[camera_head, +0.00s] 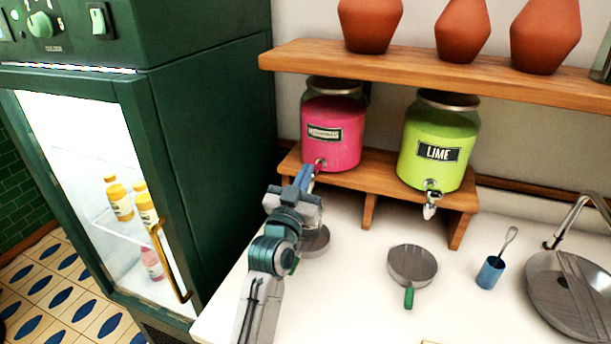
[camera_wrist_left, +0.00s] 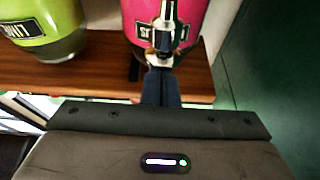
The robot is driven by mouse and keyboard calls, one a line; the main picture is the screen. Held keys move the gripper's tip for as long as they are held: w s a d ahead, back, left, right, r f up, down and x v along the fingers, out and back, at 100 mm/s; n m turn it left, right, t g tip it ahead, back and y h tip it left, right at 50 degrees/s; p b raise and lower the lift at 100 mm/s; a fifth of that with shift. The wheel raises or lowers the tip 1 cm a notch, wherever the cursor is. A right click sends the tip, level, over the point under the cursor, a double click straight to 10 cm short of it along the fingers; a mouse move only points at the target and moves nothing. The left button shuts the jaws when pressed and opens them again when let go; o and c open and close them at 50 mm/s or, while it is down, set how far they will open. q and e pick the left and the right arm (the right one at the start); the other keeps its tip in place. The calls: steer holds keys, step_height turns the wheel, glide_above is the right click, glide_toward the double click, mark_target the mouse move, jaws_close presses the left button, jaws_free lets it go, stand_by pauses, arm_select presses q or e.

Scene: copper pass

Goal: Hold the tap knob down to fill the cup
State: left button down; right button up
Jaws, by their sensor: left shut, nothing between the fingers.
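The pink drink dispenser (camera_head: 333,150) stands on a wooden stand, with its tap (camera_head: 320,164) low on the front; the tap also shows in the left wrist view (camera_wrist_left: 163,35). My left gripper (camera_head: 311,172) is shut and empty, its fingertips at this tap. In the left wrist view the dark fingers (camera_wrist_left: 161,88) reach the tap's lower part; I cannot tell if they press the knob. A round metal vessel (camera_head: 316,241), perhaps the cup, sits on the counter below, partly hidden by my left arm. Its contents are hidden. My right gripper is not in view.
A lime dispenser (camera_head: 430,165) with its own tap (camera_head: 431,198) stands to the right. A green fridge (camera_head: 215,130) stands left. A shelf (camera_head: 430,72) hangs above.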

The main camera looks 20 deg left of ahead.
arm_select(q)
steer(key=shift+f, duration=0.35)
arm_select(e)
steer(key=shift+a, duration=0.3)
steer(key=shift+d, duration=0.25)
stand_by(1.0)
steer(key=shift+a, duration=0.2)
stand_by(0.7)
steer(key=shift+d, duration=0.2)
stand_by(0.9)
